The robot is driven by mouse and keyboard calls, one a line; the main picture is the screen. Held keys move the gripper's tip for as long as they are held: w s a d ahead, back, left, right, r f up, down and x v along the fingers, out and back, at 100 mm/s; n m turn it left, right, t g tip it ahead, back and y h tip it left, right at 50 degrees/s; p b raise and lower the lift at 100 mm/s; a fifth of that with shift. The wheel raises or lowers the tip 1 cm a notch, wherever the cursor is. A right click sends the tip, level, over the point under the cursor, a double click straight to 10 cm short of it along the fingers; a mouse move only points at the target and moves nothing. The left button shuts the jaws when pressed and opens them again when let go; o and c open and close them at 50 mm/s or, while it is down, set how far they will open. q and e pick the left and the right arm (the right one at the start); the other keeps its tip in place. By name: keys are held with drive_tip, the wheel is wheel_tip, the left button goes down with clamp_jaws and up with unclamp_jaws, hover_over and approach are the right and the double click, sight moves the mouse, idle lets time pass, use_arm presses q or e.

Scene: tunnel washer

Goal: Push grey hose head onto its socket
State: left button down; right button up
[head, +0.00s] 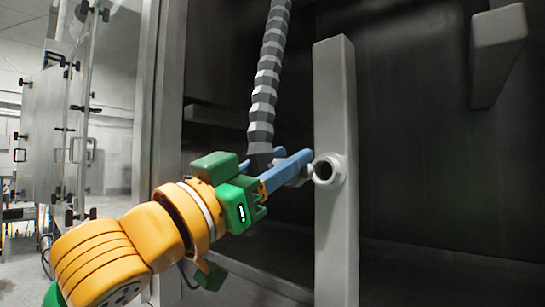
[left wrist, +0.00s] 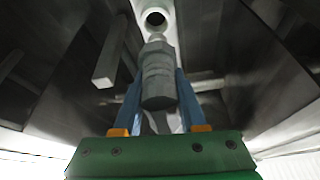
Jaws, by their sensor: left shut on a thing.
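The grey ribbed hose (head: 267,75) hangs from above down to my left gripper (head: 297,167). Its grey head (left wrist: 157,75) lies between the two blue fingers in the left wrist view, and the left gripper is shut on it. In the head view the fingers partly hide the head. The socket (head: 328,170) is a round light-grey ring with a dark opening on an upright grey post. It also shows in the left wrist view (left wrist: 155,18), just beyond the head's tip. The head points toward it; whether they touch is unclear. My right gripper is out of view.
The grey post (head: 336,90) stands in front of a dark cabinet interior (head: 420,150). A grey block (head: 498,50) juts out at the upper right. A metal door frame (head: 155,90) rises at the left, near my left arm.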

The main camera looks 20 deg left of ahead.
use_arm(q)
drive_tip(key=shift+w+d+p, duration=0.3)
drive_tip(key=shift+w, duration=0.55)
drive_tip(key=shift+w+d+p, duration=0.3)
drive_tip(key=shift+w, duration=0.5)
drive_tip(key=shift+s, duration=0.1)
drive_tip(key=shift+w+d+p, duration=0.25)
drive_tip(key=shift+w+p, duration=0.1)
drive_tip(key=shift+w, duration=0.4)
drive_tip(key=shift+w+d+p, duration=0.25)
drive_tip(key=shift+w+p, duration=0.1)
drive_tip(key=shift+w, duration=0.35)
idle(1.0)
drive_tip(key=shift+c, duration=1.9)
unclamp_jaws()
drive_tip(key=shift+s, duration=0.1)
